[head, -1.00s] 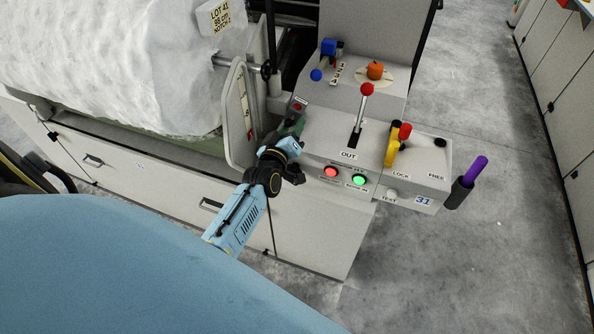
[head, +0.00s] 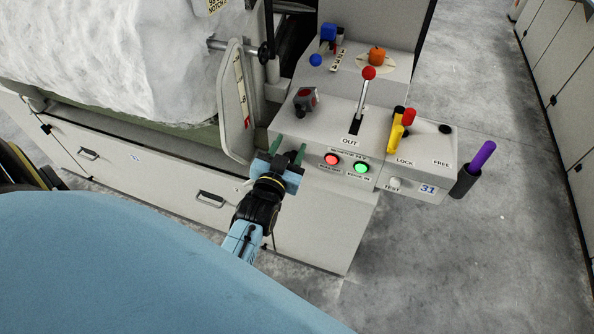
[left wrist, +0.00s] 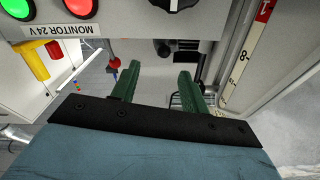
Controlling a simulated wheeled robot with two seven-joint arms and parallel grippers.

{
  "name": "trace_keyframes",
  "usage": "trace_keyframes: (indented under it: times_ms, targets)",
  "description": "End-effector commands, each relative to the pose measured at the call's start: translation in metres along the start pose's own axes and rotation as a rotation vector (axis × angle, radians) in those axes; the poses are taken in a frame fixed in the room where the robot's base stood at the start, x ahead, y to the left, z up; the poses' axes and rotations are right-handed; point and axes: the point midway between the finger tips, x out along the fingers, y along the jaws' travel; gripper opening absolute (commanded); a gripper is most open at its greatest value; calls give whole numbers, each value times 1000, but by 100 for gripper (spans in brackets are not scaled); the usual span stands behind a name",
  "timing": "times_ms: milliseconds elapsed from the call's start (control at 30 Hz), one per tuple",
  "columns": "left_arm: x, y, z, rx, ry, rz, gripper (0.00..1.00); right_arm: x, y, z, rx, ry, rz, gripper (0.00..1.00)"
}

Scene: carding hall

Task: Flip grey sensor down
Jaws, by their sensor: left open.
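My right gripper is not in view.
A red-knobbed lever (head: 366,95) stands at OUT, with a red light (head: 331,160) and green light (head: 361,168) in front. A yellow lock lever (head: 398,135) and purple handle (head: 482,156) are to the right. A grey upright plate (head: 235,105) stands left.

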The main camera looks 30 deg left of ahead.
Motion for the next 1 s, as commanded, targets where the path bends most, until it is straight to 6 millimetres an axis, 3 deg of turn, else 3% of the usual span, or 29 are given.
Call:
trace_keyframes:
  times_ms: [167, 567, 1000]
  targets:
    - [-38, 0, 1, -1, -4, 1, 45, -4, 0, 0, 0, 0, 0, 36]
    - [-52, 42, 66, -23, -171, 116, 45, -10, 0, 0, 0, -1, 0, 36]
    - [-86, 80, 138, -30, -369, 232, 45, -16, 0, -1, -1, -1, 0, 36]
